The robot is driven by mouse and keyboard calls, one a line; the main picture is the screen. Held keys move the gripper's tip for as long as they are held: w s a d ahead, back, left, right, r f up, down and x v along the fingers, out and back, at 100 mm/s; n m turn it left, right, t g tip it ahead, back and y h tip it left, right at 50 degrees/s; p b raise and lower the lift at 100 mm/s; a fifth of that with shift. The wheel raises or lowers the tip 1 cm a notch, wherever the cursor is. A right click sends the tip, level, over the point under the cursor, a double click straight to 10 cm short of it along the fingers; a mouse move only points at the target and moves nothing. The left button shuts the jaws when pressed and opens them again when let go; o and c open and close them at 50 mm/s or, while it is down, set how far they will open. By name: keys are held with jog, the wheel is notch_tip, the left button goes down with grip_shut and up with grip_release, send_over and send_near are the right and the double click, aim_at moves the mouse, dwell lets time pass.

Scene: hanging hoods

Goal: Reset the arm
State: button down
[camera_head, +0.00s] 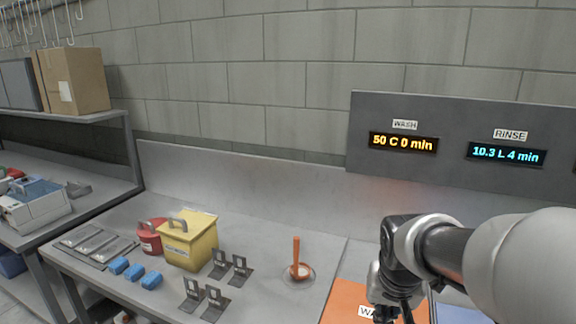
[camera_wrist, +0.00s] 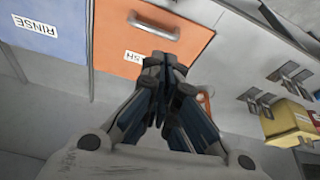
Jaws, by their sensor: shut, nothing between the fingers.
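My gripper (camera_wrist: 163,68) is shut and empty in the wrist view, with its fingertips together in front of the orange lid labelled WASH (camera_wrist: 195,35). The lid has a grey handle (camera_wrist: 154,26), which is apart from the fingertips in the picture; the exact gap cannot be told. In the head view my arm (camera_head: 440,250) reaches in from the right, bent down over the orange lid (camera_head: 350,296). My gripper (camera_head: 385,318) is only partly seen there, at the bottom edge.
A blue lid labelled RINSE (camera_wrist: 48,45) is beside the orange one. On the bench stand a yellow box (camera_head: 190,243), a red container (camera_head: 149,238), blue blocks (camera_head: 134,272), metal brackets (camera_head: 215,300) and an orange-handled tool (camera_head: 296,255). A display panel (camera_head: 450,130) rises behind.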

jog(key=s+a+r+n, duration=0.1)
jog(key=s+a, duration=0.1)
jog(key=s, duration=0.8)
jog(key=s+a+r+n+y, duration=0.1)
jog(key=s+a+r, duration=0.1)
jog(key=s, duration=0.8)
jog(key=shift+s+a+r+n+t, duration=0.15)
jog(key=shift+s+a+n+t, duration=0.15)
jog(key=shift+a+n+t, duration=0.15)
